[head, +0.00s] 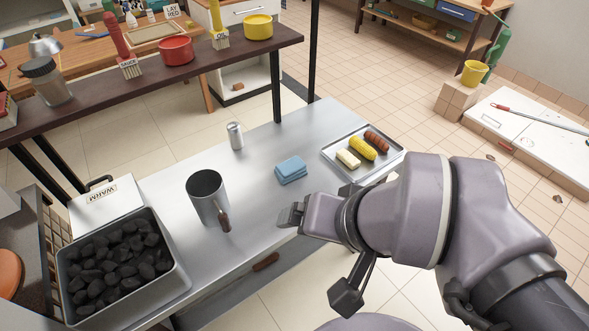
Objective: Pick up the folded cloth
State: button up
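The folded cloth (290,170) is a small blue stack lying flat on the metal counter (262,215), around the middle of the view. My gripper (316,257) is over the counter's front edge, below and slightly right of the cloth in the picture. Its two dark fingers are spread wide apart. Nothing shows between them. The gripper looks clear of the cloth, but its height above the counter is hard to tell.
A metal mug-like container (207,196) with a brown handle stands left of the cloth. A can (235,135) stands behind it. A tray (330,152) holding corn, a sausage and a pale block lies right. A coal bin (167,238) is at left.

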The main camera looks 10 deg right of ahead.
aim_at(292, 169)
jog(key=i+l+u, duration=0.1)
jog(key=i, duration=0.35)
jog(key=i+l+u, duration=0.1)
jog(key=i, duration=0.4)
jog(key=l, duration=0.1)
